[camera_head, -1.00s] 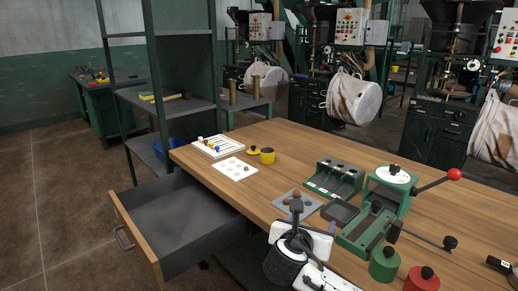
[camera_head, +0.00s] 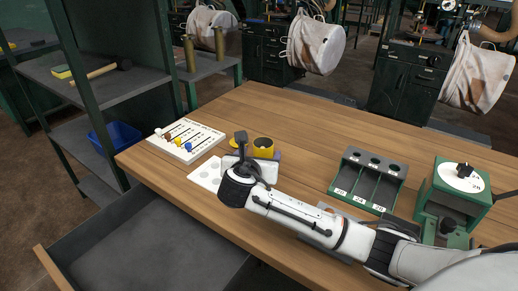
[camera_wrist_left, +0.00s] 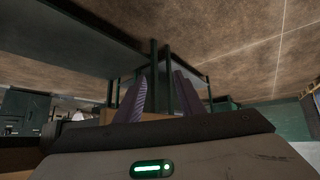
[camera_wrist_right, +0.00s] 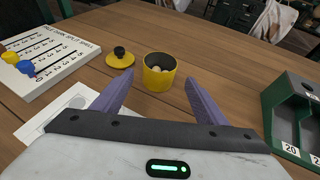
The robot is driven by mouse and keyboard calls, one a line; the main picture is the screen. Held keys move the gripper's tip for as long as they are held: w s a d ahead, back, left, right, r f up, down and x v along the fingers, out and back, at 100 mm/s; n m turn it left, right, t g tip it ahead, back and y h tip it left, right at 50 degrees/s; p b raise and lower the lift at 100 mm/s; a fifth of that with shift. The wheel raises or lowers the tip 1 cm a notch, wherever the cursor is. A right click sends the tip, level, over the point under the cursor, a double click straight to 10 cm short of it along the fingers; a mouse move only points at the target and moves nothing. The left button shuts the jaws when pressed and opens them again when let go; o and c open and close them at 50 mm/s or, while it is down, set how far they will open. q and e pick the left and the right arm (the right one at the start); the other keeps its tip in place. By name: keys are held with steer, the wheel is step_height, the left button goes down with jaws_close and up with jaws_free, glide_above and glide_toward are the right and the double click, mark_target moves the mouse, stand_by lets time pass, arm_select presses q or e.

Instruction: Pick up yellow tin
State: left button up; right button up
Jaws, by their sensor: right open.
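The yellow tin (camera_head: 263,147) stands upright and open on the wooden table, with pale round things inside it, as the right wrist view (camera_wrist_right: 159,72) shows. Its yellow lid (camera_wrist_right: 120,58) with a black knob lies beside it to the left. My right gripper (camera_head: 252,156) is just on the near side of the tin. In the right wrist view its two purple fingers (camera_wrist_right: 155,90) are spread and empty, with the tin ahead between them and not touched. My left gripper (camera_wrist_left: 161,92) shows only in its wrist view, with its fingers apart and nothing between them.
A white board with coloured pegs (camera_head: 187,139) and a white card (camera_head: 206,174) lie left of the tin. A green three-slot holder (camera_head: 368,178) and a green device (camera_head: 450,195) stand to the right. An open drawer (camera_head: 150,250) juts out below the table's front edge.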

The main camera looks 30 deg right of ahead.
mark_target(262, 150)
steer(key=b+x, duration=0.1)
steer(key=x, duration=0.6)
steer(key=shift+a+r, duration=0.1)
steer(key=c, duration=1.3)
